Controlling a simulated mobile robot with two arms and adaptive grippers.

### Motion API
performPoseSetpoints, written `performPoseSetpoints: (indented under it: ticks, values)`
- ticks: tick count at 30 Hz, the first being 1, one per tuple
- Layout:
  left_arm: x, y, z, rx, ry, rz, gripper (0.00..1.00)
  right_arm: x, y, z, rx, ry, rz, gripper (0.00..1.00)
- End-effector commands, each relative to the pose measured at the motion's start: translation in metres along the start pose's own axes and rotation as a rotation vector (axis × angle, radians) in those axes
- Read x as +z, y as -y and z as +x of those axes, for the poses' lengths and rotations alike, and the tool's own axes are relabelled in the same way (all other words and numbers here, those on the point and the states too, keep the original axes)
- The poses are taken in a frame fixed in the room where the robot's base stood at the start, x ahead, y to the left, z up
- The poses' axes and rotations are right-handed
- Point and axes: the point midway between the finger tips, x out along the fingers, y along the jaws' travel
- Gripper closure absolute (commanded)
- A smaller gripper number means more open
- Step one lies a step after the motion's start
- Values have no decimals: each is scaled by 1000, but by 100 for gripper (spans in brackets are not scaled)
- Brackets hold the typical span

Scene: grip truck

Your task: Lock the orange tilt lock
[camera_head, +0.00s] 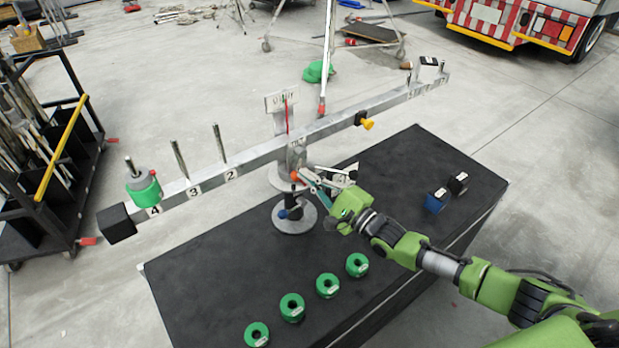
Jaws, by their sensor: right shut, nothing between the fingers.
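A long grey balance beam (258,155) rests tilted on a central post that rises from a round base (295,220) on the black table. A small orange piece, the likely tilt lock (294,175), shows on the post just below the beam. My right gripper (305,178) reaches in from the right; it is shut and empty, with its fingertips right beside the orange piece. I cannot tell whether they touch it. The gripper hides part of the post behind it. My left gripper is out of view.
A green ring weight (143,188) sits on a peg at the beam's low left end. Several green weights (292,306) lie along the table's front edge. A blue block (434,203) and a black block (458,183) stand at right. A yellow-orange knob (367,124) is on the beam.

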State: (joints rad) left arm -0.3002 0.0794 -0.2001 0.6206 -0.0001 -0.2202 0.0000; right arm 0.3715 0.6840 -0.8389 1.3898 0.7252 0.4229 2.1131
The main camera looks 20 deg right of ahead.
Motion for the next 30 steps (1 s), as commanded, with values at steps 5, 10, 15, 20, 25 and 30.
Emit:
performPoseSetpoints:
  ticks: [5, 10, 15, 20, 25, 30]
  values:
    - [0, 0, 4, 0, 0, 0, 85, 2, -2, 0, -6, 0, 35, 100]
    - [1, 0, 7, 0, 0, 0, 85, 3, -3, 1, -12, 0, 67, 100]
    - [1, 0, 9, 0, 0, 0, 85, 5, -3, 1, -18, 0, 97, 100]
    - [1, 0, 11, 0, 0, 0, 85, 6, -3, 1, -23, 0, 120, 100]
    - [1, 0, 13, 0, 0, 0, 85, 8, -4, 2, -28, 0, 146, 100]
    - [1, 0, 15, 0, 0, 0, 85, 9, -4, 2, -32, 0, 171, 100]
